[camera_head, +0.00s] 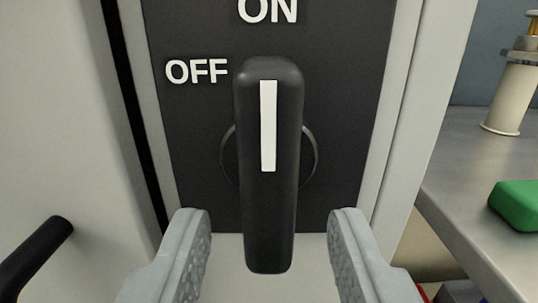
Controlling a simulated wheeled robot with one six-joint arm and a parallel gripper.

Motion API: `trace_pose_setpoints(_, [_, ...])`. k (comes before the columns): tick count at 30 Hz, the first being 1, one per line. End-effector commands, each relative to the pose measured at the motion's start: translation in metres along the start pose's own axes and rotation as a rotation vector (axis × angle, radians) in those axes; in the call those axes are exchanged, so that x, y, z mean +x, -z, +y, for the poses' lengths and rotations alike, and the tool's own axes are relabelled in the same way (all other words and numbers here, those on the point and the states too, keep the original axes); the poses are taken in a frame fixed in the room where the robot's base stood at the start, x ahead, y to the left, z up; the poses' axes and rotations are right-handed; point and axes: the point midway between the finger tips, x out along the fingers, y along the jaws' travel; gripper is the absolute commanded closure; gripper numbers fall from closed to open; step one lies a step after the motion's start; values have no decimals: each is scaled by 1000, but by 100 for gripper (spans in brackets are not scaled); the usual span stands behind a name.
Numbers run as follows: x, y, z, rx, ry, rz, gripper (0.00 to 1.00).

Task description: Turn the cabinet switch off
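The cabinet switch is a black handle (285,205) with a white stripe, on a dark panel (345,110). The handle stands upright and its stripe points up at the ON label (267,11). The OFF label (196,71) is at the upper left of the handle. My gripper (268,226) is open, with one grey finger on each side of the handle's lower end. A gap shows between each finger and the handle, so neither finger appears to touch it. Part of the round base behind the handle is hidden by it.
A black bar handle (38,252) sticks out at the lower left. A grey counter (465,185) is at the right, with a green object (518,204) and a pale cylindrical fitting (511,95) on it. Light cabinet frame edges flank the panel.

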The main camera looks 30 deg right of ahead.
Motion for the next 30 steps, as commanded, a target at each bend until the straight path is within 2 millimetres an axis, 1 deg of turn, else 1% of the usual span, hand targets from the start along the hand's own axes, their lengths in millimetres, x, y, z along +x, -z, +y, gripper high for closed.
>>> trace_pose_setpoints(1, [8,0,0,0,0,0,60])
trace_pose_setpoints(3, [15,-1,0,0,0,-1,60])
trace_pose_setpoints(7, [25,0,0,0,0,0,60])
trace_pose_setpoints(11, [29,0,0,0,0,-1,60])
trace_pose_setpoints(18, [29,0,0,0,0,-1,60])
trace_pose_setpoints(19, [29,0,0,0,0,-1,62])
trace_pose_setpoints(21, [29,0,0,0,0,-1,76])
trace_pose_setpoints(23, [29,0,0,0,0,-1,87])
trace_pose_setpoints(30, [29,0,0,-14,0,0,86])
